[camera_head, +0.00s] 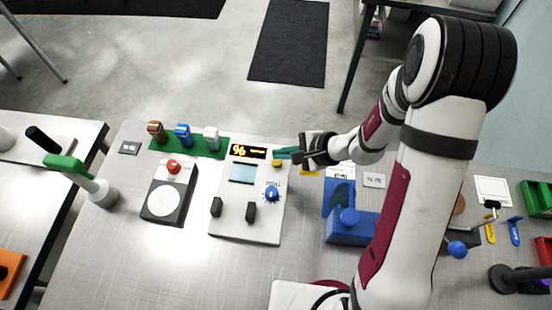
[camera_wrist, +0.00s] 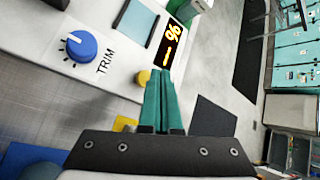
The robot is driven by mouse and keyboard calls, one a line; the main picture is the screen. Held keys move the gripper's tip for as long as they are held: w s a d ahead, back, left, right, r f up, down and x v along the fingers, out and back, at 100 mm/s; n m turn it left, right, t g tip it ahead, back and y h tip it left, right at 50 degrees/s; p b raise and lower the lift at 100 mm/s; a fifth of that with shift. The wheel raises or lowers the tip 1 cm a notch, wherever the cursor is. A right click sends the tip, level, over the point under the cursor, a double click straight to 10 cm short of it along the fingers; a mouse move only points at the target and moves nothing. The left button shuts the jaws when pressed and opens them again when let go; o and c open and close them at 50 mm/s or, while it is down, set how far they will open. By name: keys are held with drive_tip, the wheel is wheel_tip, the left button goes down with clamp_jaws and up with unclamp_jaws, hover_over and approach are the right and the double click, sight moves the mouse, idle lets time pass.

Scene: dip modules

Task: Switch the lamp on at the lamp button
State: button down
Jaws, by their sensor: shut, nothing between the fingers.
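A dark box (camera_head: 155,211) with a red button (camera_head: 173,167) and a round white disc (camera_head: 161,201) stands left of centre in the head view. It may be the lamp and its button; no label is readable. My gripper (camera_head: 280,153) is shut and empty, its teal fingers together and pointing left. It is at the upper right corner of a pale control panel (camera_head: 231,228), well to the right of the red button. In the wrist view the gripper (camera_wrist: 161,74) is beside a yellow button (camera_wrist: 143,77) on the panel; contact cannot be told.
The panel carries a lit display (camera_head: 248,151), a blue TRIM knob (camera_head: 271,194) and black switches (camera_head: 251,212). A green strip (camera_head: 167,150) with coloured pieces lies behind the dark box. A green-handled lever (camera_head: 67,163) stands left. A blue device (camera_head: 349,229) stands right of the panel.

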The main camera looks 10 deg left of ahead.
sight(282, 165)
drive_tip(key=shift+f, duration=0.35)
drive_tip(key=shift+f, duration=0.45)
idle(0.4)
drive_tip(key=shift+r, duration=0.9)
wheel_tip(282, 165, up, 6)
